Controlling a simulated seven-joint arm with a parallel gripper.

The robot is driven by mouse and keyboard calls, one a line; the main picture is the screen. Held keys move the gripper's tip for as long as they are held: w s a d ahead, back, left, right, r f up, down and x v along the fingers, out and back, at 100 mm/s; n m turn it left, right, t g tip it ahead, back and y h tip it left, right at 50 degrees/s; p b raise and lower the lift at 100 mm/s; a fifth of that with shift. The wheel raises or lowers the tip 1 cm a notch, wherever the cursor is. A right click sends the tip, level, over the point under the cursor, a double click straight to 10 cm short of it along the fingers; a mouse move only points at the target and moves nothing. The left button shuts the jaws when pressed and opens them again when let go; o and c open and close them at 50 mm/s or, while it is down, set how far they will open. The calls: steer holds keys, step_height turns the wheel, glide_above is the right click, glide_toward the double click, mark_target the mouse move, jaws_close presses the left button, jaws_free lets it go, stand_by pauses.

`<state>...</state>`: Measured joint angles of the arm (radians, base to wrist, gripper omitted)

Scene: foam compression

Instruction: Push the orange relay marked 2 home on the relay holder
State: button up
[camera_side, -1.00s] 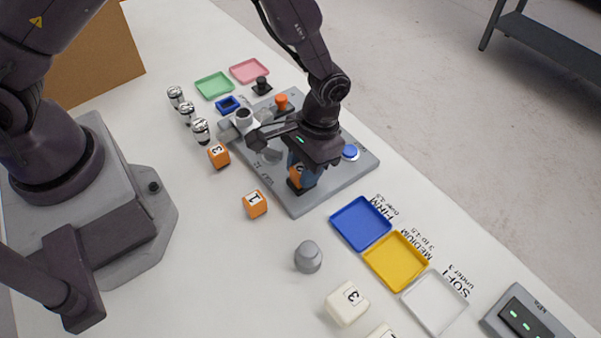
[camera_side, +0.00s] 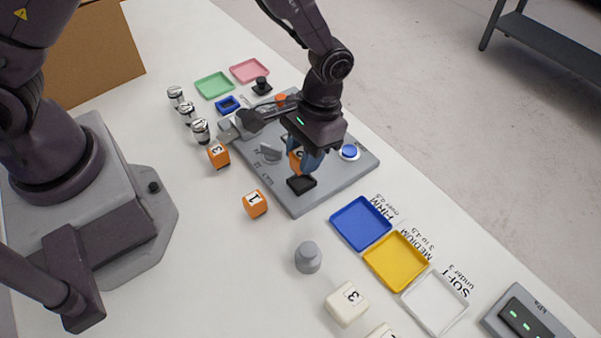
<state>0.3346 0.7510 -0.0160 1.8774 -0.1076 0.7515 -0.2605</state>
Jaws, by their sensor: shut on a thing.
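My gripper (camera_side: 304,162) is over the grey board, shut on the orange relay (camera_side: 296,160). The relay is partly hidden by the fingers, and its mark is hard to read. A black square socket (camera_side: 301,185), which looks like the relay holder, sits on the board just below; its top shows dark and empty. The relay appears raised above it, apart from it. Two other orange relays lie on the white table left of the board: one marked 1 (camera_side: 255,204) and one marked 3 (camera_side: 218,155).
The grey board (camera_side: 330,192) also carries a blue button (camera_side: 349,152) and an orange knob (camera_side: 281,99). Blue (camera_side: 361,223), yellow (camera_side: 396,261) and white (camera_side: 435,303) trays lie to the right. A grey peg (camera_side: 308,257) and a white block marked 3 (camera_side: 347,303) stand in front.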

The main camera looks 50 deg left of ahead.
steer(key=shift+r, duration=0.1)
steer(key=v, duration=0.2)
steer(key=s+v, duration=0.1)
steer(key=v, duration=0.4)
steer(key=shift+s+a+r, duration=0.15)
steer(key=shift+s+a, duration=0.05)
steer(key=shift+a, duration=0.15)
steer(key=a, duration=2.8)
steer(key=shift+w+f+x, duration=0.1)
steer(key=shift+w+x, duration=0.3)
steer(key=shift+x, duration=1.45)
steer(key=shift+w+f+x, duration=0.1)
steer(key=shift+w+x, duration=0.3)
steer(key=shift+x, duration=1.45)
steer(key=shift+w+f+x, duration=0.1)
steer(key=shift+w+x, duration=0.3)
steer(key=shift+x, duration=1.45)
steer(key=shift+a+f, duration=0.15)
steer(key=shift+f, duration=0.65)
steer(key=o, duration=1.1)
